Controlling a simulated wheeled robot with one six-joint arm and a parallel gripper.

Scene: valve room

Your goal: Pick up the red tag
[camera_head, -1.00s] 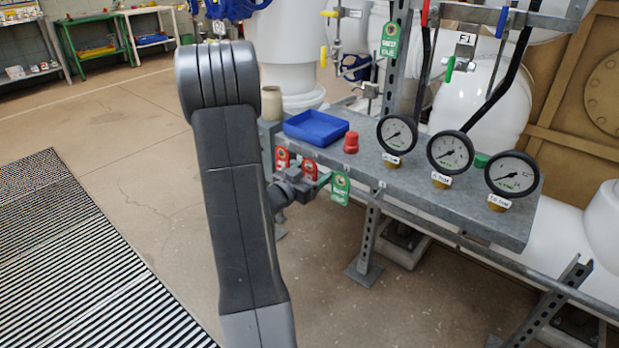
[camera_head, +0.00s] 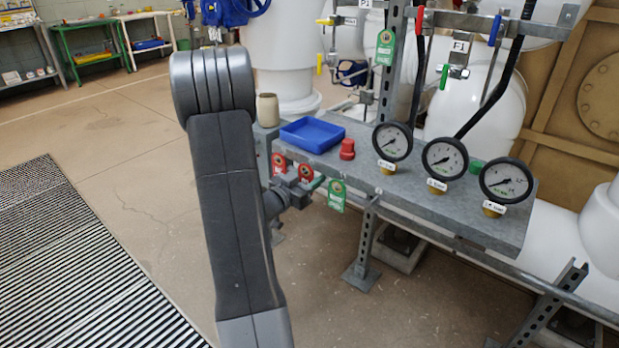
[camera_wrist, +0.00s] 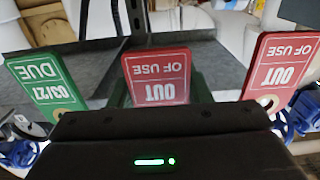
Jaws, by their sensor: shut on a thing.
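Two red tags and a green tag hang in a row along the front edge of the grey bench. My gripper (camera_head: 303,186) is at the middle red tag (camera_head: 306,173) and is shut on it. In the wrist view this tag (camera_wrist: 158,79) sits upside down between my dark green fingers, reading "OUT OF USE". The other red tag (camera_head: 279,163) hangs to the left in the head view and shows at the right of the wrist view (camera_wrist: 281,72). The green tag (camera_head: 337,195) is to the right, and at the left of the wrist view (camera_wrist: 46,84). The tag's hanging point is unclear.
On the bench (camera_head: 420,205) stand a blue tray (camera_head: 312,135), a red cap-like piece (camera_head: 347,150), a beige cup (camera_head: 267,110) and three gauges (camera_head: 443,160). Another green tag (camera_head: 385,47) hangs on a post. Open floor (camera_head: 110,130) lies to the left.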

